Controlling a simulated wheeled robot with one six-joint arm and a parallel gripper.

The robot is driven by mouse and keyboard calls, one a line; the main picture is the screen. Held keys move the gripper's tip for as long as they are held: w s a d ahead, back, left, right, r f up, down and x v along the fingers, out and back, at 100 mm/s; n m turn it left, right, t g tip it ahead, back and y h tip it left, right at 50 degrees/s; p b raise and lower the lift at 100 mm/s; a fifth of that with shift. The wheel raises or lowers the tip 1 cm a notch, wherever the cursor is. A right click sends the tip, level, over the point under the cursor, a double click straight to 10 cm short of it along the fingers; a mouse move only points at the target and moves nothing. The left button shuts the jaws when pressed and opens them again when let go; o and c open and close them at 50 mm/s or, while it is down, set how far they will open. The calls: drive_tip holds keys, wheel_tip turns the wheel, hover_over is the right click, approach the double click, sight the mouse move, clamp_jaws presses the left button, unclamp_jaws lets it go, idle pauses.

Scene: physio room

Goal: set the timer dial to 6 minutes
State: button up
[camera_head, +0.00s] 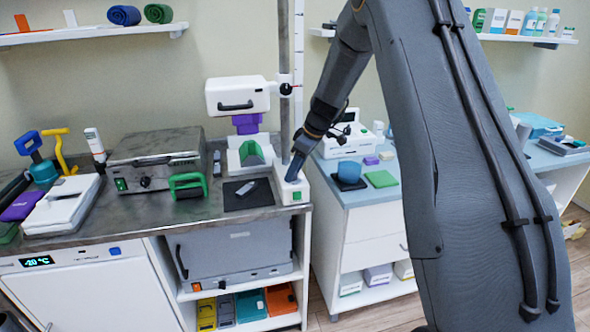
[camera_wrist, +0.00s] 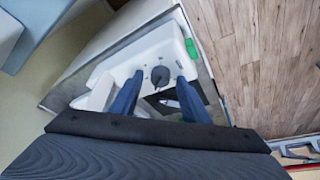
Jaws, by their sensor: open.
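A white box (camera_head: 293,193) with a green button on its front stands at the right front corner of the steel counter. It also shows in the wrist view (camera_wrist: 152,47), with a dark round knob (camera_wrist: 160,75), apparently the timer dial, on its top face. My gripper (camera_head: 292,176) points down at this box, its blue fingers close over the top. In the wrist view my gripper (camera_wrist: 158,98) is open, with one finger on each side of the knob. I cannot tell whether they touch it. No minute marks or pointer can be read. The head view hides the knob behind my fingers.
A black mat (camera_head: 262,203) with a small grey object lies left of the box. A white unit with a green cradle (camera_head: 250,152) stands behind it, near a metal pole (camera_head: 284,60). A blue-topped cabinet (camera_head: 352,192) with a blue cup (camera_head: 349,170) is to the right.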

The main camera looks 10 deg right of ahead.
drive_tip(key=c, duration=1)
